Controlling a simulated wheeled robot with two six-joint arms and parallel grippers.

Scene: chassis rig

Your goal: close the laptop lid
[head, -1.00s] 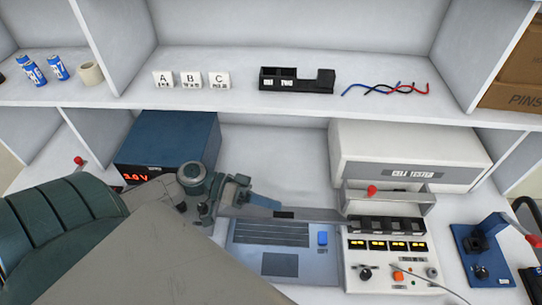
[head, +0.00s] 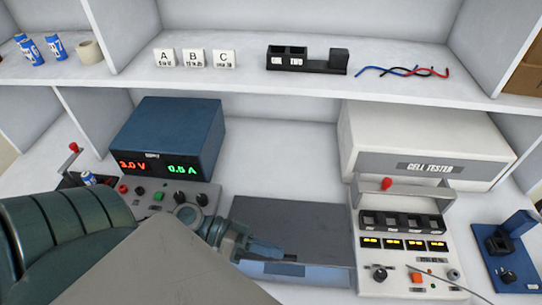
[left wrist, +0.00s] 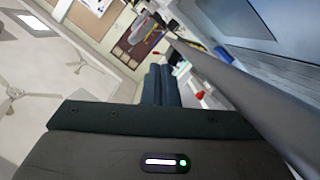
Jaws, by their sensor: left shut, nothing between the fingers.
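The laptop is at the lower middle of the head view. Its dark grey lid (head: 298,222) is folded down over the keyboard, which is hidden. A pale blue front strip of the base (head: 315,275) shows below the lid's near edge. I cannot tell if the lid lies flush or leaves a small gap. My left gripper (head: 272,252) is shut and empty, with its fingers over the lid near its front left part. Whether they touch it is unclear. My right gripper is not in view.
A blue power supply (head: 168,140) stands behind and left of the laptop. A white cell tester (head: 425,150) and its control panel (head: 410,262) stand on the right, close to the laptop. A blue fixture (head: 508,255) is at far right. The bench behind the laptop is clear.

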